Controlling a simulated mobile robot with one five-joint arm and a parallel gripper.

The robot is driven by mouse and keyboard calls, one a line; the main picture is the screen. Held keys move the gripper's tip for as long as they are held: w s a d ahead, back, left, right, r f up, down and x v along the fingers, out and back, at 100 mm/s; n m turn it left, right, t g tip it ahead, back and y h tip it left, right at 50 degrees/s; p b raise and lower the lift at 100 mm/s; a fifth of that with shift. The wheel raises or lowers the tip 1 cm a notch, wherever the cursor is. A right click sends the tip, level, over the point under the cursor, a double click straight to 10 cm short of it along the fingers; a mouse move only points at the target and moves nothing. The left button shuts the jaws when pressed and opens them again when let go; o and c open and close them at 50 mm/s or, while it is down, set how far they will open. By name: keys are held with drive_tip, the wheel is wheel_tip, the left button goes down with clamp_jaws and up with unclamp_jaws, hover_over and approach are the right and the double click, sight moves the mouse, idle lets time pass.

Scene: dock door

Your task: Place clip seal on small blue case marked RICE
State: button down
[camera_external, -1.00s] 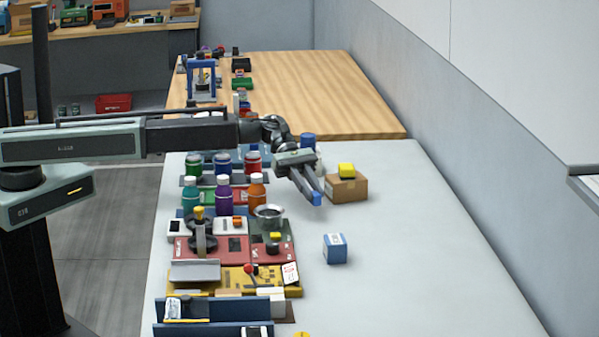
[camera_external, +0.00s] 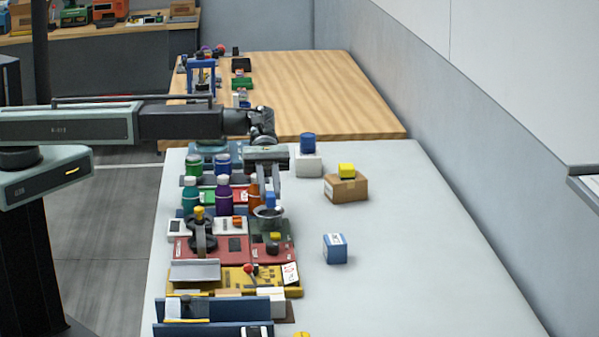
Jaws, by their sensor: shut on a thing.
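My gripper (camera_external: 270,194) points down over the left part of the white table, beside the orange bottle and above a round metal dish. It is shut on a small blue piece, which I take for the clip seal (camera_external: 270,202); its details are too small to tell. The small blue case (camera_external: 334,249) stands on open table, lower right of my gripper. It has a white label whose lettering I cannot read, and its top is bare.
A brown box (camera_external: 346,189) with a yellow block (camera_external: 346,170) on top and a white box (camera_external: 308,165) with a blue block (camera_external: 308,143) on top stand further back. Bottles (camera_external: 224,196) and a red panel (camera_external: 197,250) crowd the left. The table's right side is clear.

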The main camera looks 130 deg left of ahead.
drive_tip(key=shift+w+d, duration=0.35)
drive_tip(key=shift+d, duration=0.45)
drive_tip(key=b, duration=0.2)
hover_over(334, 235)
drive_tip(key=shift+f, duration=0.75)
wheel_tip(334, 235, down, 4)
drive_tip(key=b, duration=0.3)
drive_tip(key=shift+b, duration=0.3)
drive_tip(key=shift+r, duration=0.25)
drive_tip(key=shift+f, duration=0.2)
drive_tip(key=c, duration=1.3)
unclamp_jaws()
drive_tip(key=shift+r, duration=0.1)
